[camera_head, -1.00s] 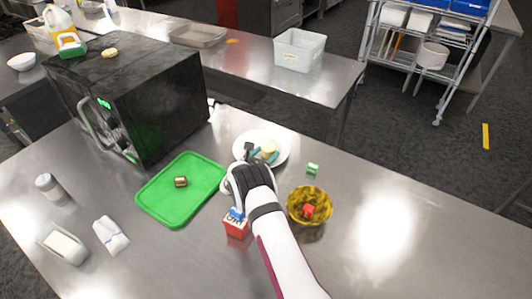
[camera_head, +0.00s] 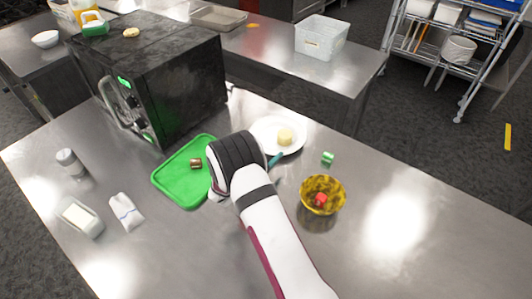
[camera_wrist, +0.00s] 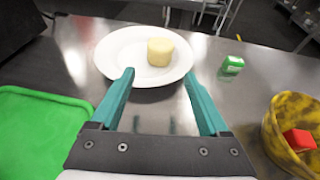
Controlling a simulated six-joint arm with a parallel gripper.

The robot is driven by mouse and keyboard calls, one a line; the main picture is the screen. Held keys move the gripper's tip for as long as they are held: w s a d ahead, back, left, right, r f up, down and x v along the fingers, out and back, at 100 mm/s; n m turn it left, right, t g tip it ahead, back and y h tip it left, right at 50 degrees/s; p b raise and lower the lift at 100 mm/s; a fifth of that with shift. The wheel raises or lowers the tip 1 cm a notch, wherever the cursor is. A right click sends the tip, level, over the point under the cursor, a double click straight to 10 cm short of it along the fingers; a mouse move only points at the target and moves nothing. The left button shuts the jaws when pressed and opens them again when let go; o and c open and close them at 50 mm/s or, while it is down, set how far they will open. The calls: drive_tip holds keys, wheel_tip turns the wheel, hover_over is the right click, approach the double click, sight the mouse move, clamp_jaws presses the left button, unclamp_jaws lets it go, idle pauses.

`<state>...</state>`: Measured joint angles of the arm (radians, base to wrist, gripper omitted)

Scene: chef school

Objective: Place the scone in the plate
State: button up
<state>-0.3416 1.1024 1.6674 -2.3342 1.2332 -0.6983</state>
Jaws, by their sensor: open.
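The scone (camera_head: 285,137), a pale yellow, short cylinder, rests on the white plate (camera_head: 262,124), right of its middle. In the wrist view the scone (camera_wrist: 160,51) sits inside the rim of the plate (camera_wrist: 112,67), apart from my fingers. My gripper (camera_wrist: 157,78) is open and empty, its teal fingers spread at the near side of the plate. In the head view only part of a teal finger (camera_head: 276,160) shows beside the plate; my wrist hides the rest.
A green tray (camera_head: 180,190) holding a small brown item (camera_head: 196,163) lies to the left. A yellow bowl (camera_head: 323,204) with a red item and a small green box (camera_head: 327,157) stand to the right. A black oven (camera_head: 180,80) stands behind the tray.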

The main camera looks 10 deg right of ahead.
drive_tip(key=shift+s+a+r, duration=0.1)
drive_tip(key=shift+s+a, duration=0.1)
drive_tip(key=shift+s, duration=0.05)
drive_tip(key=s+d+r+m+g+h, duration=0.1)
drive_tip(key=s+d+r+m+g, duration=0.45)
drive_tip(key=s+r+m, duration=0.3)
drive_tip(key=s+d+r+m+g+h, duration=0.1)
drive_tip(key=s+d+r+m+g, duration=0.3)
drive_tip(key=s+d+r+m, duration=0.45)
drive_tip(key=s+a+m+g+y, duration=0.1)
drive_tip(key=s+a+m+y, duration=0.3)
drive_tip(key=s, duration=0.5)
drive_tip(key=s+a+m+g+y, duration=0.2)
drive_tip(key=s+m, duration=0.4)
drive_tip(key=s, duration=0.3)
drive_tip(key=s+a+m+t+y, duration=0.1)
drive_tip(key=s+a+m+y, duration=0.5)
drive_tip(key=a, duration=0.4)
drive_tip(key=shift+s+r+m, duration=0.15)
drive_tip(key=shift+s+m, duration=0.35)
drive_tip(key=shift+s, duration=0.1)
drive_tip(key=shift+a, duration=0.1)
